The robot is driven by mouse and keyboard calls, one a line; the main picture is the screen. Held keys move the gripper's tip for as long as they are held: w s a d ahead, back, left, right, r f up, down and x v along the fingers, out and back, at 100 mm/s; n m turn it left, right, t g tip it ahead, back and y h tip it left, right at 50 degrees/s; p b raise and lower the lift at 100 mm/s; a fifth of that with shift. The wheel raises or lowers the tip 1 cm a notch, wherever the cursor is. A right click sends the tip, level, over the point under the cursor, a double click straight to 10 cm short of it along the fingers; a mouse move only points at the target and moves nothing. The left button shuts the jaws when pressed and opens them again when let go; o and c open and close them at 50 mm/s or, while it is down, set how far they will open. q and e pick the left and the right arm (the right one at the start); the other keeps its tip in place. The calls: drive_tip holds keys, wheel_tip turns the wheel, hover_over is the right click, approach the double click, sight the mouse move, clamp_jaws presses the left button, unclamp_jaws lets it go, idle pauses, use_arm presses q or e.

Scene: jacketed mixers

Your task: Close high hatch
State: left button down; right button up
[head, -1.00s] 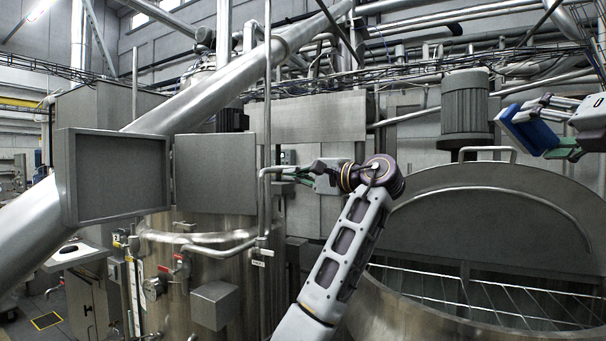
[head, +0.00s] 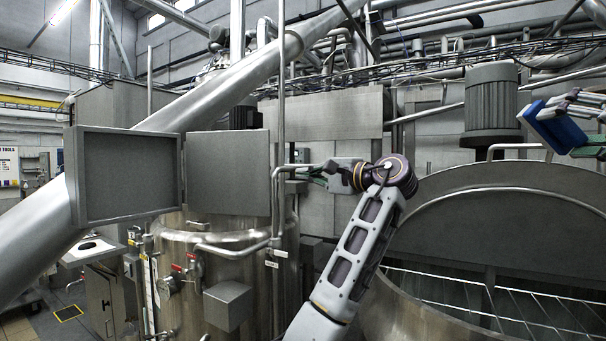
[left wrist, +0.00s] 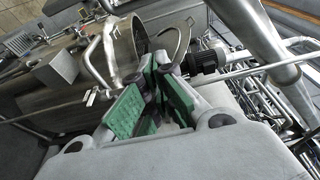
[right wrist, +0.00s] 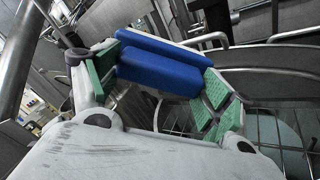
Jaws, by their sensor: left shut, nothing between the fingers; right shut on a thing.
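A large half-round grey hatch lid (head: 500,225) stands raised behind the wide mixer opening at the right of the head view. My left gripper (head: 300,173) is shut and empty beside a vertical pipe in front of the left tank. Its green-padded fingers (left wrist: 150,100) show in the left wrist view, with a round tank opening (left wrist: 125,45) and a ring-shaped part beyond. My right gripper is at the head view's right edge, above the lid, shut on a blue-and-white block (head: 562,124). The block (right wrist: 160,68) lies between its green pads in the right wrist view.
A grey motor (head: 491,100) stands behind the lid. A bent rail (head: 520,147) rises by the lid's top edge. A box with an open panel (head: 125,178) and a thick slanting pipe (head: 215,85) are at left. A wire grid (head: 490,297) spans the mixer opening.

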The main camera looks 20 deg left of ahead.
use_arm(q)
drive_tip(key=s+a+p, duration=0.1)
drive_tip(key=a+p, duration=0.3)
drive_tip(key=a, duration=0.4)
drive_tip(key=shift+s+a, duration=0.25)
drive_tip(key=shift+a, duration=0.1)
idle(0.3)
idle(0.5)
